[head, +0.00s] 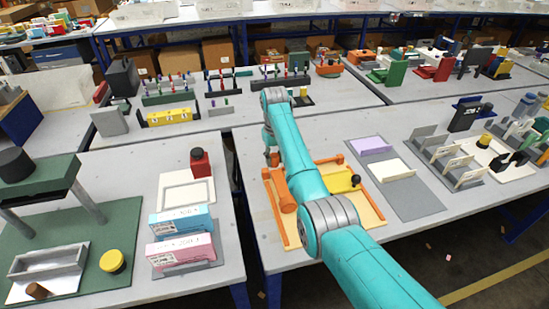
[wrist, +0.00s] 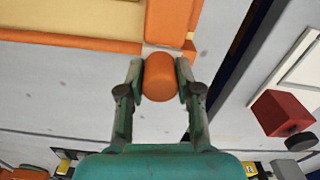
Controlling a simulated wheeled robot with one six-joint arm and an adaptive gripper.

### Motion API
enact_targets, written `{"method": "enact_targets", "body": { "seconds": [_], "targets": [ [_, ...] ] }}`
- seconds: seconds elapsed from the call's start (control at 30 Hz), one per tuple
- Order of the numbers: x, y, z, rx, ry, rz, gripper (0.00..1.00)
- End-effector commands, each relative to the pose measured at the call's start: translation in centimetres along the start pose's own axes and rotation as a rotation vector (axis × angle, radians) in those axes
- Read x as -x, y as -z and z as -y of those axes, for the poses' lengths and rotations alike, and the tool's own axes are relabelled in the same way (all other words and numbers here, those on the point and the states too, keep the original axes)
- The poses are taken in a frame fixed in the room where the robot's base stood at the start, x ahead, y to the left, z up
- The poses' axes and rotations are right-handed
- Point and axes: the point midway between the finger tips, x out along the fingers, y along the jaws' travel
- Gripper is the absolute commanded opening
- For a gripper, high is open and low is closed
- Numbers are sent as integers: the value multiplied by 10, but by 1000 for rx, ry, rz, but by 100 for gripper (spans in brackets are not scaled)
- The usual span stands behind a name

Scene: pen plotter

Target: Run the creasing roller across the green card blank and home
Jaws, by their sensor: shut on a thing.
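My gripper (wrist: 157,90) is shut on a round orange knob (wrist: 160,77) in the wrist view. The knob meets the end of a thick orange bar (wrist: 172,18), which looks like the creasing roller. In the head view the orange roller (head: 282,190) lies along the left part of a cream board (head: 300,225) with orange rails. My gripper (head: 272,157) is at its far end, partly hidden by my arm. A yellow piece (head: 340,184) shows on the board right of my arm. I cannot make out a green card blank; my arm covers the board's middle.
A grey tray (head: 415,200) with a purple card (head: 373,146) and a cream card (head: 393,168) lies to the right. Pink (head: 180,251) and blue (head: 182,220) boxes stand left, across a gap between tables. A red block (head: 200,164) stands behind them.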

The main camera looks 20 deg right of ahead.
Motion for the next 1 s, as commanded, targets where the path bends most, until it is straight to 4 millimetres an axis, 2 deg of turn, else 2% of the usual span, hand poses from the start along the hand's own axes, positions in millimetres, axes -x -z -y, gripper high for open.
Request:
{"method": "enact_targets", "body": {
  "seconds": [0.17,0.27,0.37,0.7,0.9,1.0],
  "targets": [
    [0,-2,-10,-2,0,0,0],
    [0,-5,-26,-3,0,0,0],
    [0,-10,-49,-5,0,1,0],
    [0,-30,-146,-5,0,1,0],
    [0,-37,-184,-3,0,2,0],
    [0,-40,-196,-2,0,1,0]
  ]
}}
